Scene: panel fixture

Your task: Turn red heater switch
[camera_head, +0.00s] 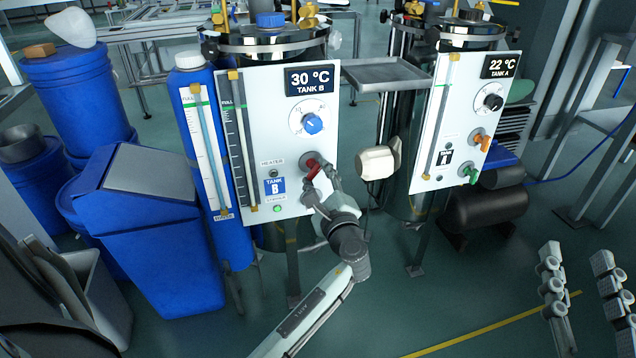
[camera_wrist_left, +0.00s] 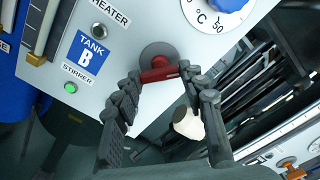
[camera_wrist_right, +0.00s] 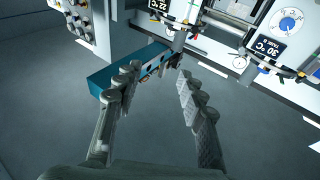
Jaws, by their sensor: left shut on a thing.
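The red heater switch (camera_head: 313,167) sits low on the right side of the white Tank B panel (camera_head: 262,130). In the left wrist view the red switch (camera_wrist_left: 158,74) lies across a round grey base below the blue dial. My left gripper (camera_head: 318,185) is at the panel with its fingertips on either side of the switch, shut on it. In the left wrist view the fingertips (camera_wrist_left: 160,76) touch the switch's two ends and hide part of them. My right gripper (camera_head: 580,262) is open and empty at the lower right, far from the panels; its fingers are apart in the right wrist view (camera_wrist_right: 160,73).
The Tank B display (camera_head: 311,79) reads 30 °C above a blue dial (camera_head: 313,123). A green light (camera_head: 277,209) is lit at the panel's bottom. The Tank A panel (camera_head: 462,120) stands to the right with orange and green knobs. Blue bins (camera_head: 150,240) stand left. Floor ahead is free.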

